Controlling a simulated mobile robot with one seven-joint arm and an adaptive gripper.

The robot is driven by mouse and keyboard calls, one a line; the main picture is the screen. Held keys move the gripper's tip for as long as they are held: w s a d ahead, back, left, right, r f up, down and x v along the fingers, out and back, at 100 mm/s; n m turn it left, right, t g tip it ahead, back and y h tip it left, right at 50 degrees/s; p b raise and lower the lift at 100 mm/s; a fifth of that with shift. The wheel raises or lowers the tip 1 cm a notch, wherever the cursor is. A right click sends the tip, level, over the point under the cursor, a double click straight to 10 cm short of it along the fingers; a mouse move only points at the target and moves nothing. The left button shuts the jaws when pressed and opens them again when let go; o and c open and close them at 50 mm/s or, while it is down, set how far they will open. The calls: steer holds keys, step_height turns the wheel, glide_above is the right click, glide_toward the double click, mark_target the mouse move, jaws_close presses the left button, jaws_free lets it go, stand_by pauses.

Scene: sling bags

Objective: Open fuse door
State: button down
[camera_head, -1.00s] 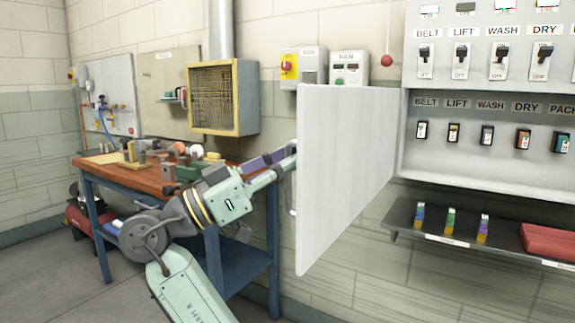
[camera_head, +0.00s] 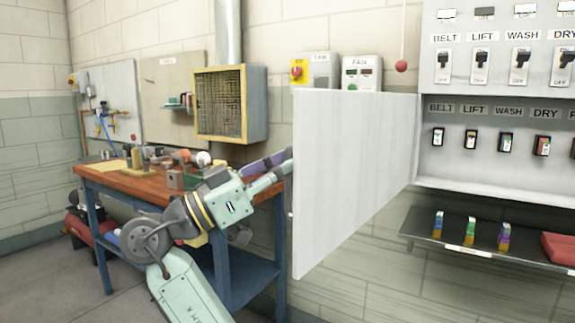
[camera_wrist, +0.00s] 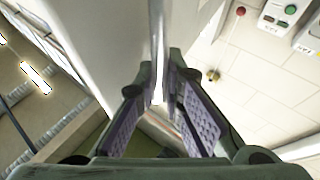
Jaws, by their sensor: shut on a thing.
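The fuse door (camera_head: 350,170) is a plain pale grey panel. It stands swung well out to the left of the fuse cabinet (camera_head: 470,165), so the fuse rows inside are uncovered. My gripper (camera_head: 284,160) is at the door's free left edge in the head view, its fingertips partly hidden by the panel. In the wrist view my gripper (camera_wrist: 158,98) has its purple-padded fingers on either side of a thin grey bar, the door handle (camera_wrist: 158,45), and is shut on it. The door panel (camera_wrist: 105,35) fills the area left of the bar there.
A wooden-topped workbench (camera_head: 150,193) with tools stands behind my arm. Switches labelled BELT, LIFT, WASH and DRY (camera_head: 520,62) sit above the fuses. A shelf (camera_head: 455,240) with coloured fuses and a red case (camera_head: 560,247) is below. Fan boxes (camera_head: 361,72) hang behind the door.

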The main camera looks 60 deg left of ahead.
steer(key=c, duration=2)
jaws_free()
steer(key=shift+o, duration=0.2)
steer(key=shift+s, duration=0.1)
steer(key=v, duration=1.1)
steer(key=shift+s, duration=0.4)
steer(key=shift+f, duration=0.15)
